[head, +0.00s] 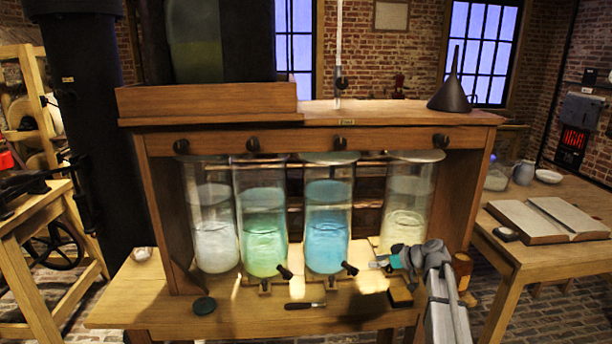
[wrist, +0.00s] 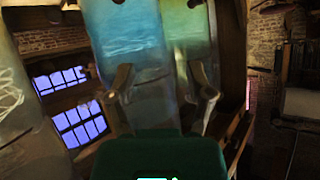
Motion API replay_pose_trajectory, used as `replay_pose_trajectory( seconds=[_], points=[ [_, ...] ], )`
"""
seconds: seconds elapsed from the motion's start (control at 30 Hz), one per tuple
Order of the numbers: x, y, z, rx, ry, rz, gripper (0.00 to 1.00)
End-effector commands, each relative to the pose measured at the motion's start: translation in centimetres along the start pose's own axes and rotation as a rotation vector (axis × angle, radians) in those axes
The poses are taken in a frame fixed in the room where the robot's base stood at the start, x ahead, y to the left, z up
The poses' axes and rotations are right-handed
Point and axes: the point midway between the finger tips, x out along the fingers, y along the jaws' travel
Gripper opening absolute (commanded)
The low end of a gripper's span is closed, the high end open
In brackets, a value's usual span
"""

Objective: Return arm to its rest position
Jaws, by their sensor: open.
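My gripper (head: 384,262) is at the lower right of the cabinet in the head view, in front of the pale-yellow jar (head: 408,205) and low near its base. My grey arm comes up from the bottom right, and the gripper points left. In the wrist view my gripper (wrist: 161,72) shows two fingers spread apart above a dark green body, with nothing between them. The blue jar (wrist: 128,35) and the green jar (wrist: 186,35) stand beyond the fingers. Whether the gripper touches the cabinet shelf cannot be told.
The wooden cabinet (head: 320,140) holds a row of glass jars with black taps below. A dark-handled tool (head: 305,305) lies on its front ledge, and a brown bottle (head: 462,270) stands right of my arm. A side table (head: 520,250) with an open book (head: 550,218) is at right.

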Motion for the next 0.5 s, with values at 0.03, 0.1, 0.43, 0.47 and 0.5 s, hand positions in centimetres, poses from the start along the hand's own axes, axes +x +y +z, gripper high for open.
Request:
replay_pose_trajectory(
  seconds=[0.03,0.1,0.43,0.47,0.5],
  points=[
    [0.4,-1.5,0.6,0.023,-0.035,-0.009,0.67],
    [1.1,-3.2,1.6,0.068,-0.095,-0.017,0.67],
    [2.7,-12.8,7.9,0.343,-0.48,0.047,0.67],
    [2.7,-13.6,8.4,0.367,-0.514,0.064,0.67],
    [2.6,-14.7,9.2,0.4,-0.559,0.089,0.67]
  ],
)
